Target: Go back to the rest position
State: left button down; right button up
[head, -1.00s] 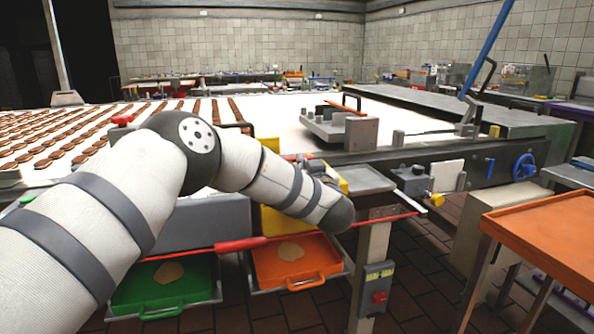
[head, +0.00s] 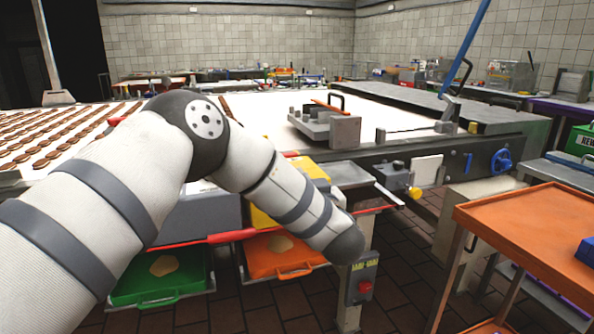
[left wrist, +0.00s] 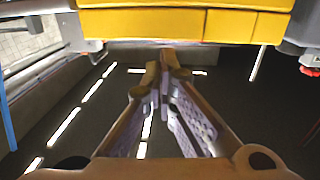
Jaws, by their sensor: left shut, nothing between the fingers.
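My left arm comes in from the left in the head view and bends at a dark elbow joint, with its lower part pointing down to the right. Its gripper is hidden in that view. In the left wrist view my left gripper (left wrist: 165,72) is shut and empty, its fingertips together below a yellow machine part (left wrist: 185,22). Dark floor with bright light streaks shows beyond the fingers. My right gripper is not in view.
A conveyor (head: 270,115) with rows of brown biscuits (head: 60,140) runs behind my arm. A green tray (head: 155,288) and an orange tray (head: 290,268) sit below it. A control post (head: 361,278) stands near my arm. An orange-topped cart (head: 530,225) is at right, with tiled floor between.

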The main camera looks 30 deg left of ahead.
pick_arm(q)
jog(key=s+d+f+m+h, duration=0.2)
jog(key=s+f+h, duration=0.15)
jog(key=f, duration=0.35)
jog(key=s+d+f+m+g+h, duration=0.1)
jog(key=s+d+f+m+h, duration=0.1)
jog(key=s+d+f, duration=0.3)
jog(key=s+f+m+h, duration=0.2)
jog(key=f, duration=0.6)
jog(key=s+d+f+m+g+h+p, duration=0.1)
jog(key=s+f+g, duration=0.2)
jog(key=s+f, duration=0.3)
jog(key=s+d+f+g+h, duration=0.15)
jog(key=s+f, duration=0.25)
jog(key=s, duration=0.4)
jog(key=s+a+f+g+h, duration=0.1)
jog(key=s+g, duration=0.4)
jog(key=s, duration=1.1)
jog(key=s+a+f+g, duration=0.1)
jog(key=s+g, duration=0.4)
jog(key=s, duration=1.1)
jog(key=shift+a+f+m+g+h+p, duration=0.25)
jog(key=shift+a+m+g+h+p, duration=0.1)
jog(key=shift+a+m+h+p, duration=0.1)
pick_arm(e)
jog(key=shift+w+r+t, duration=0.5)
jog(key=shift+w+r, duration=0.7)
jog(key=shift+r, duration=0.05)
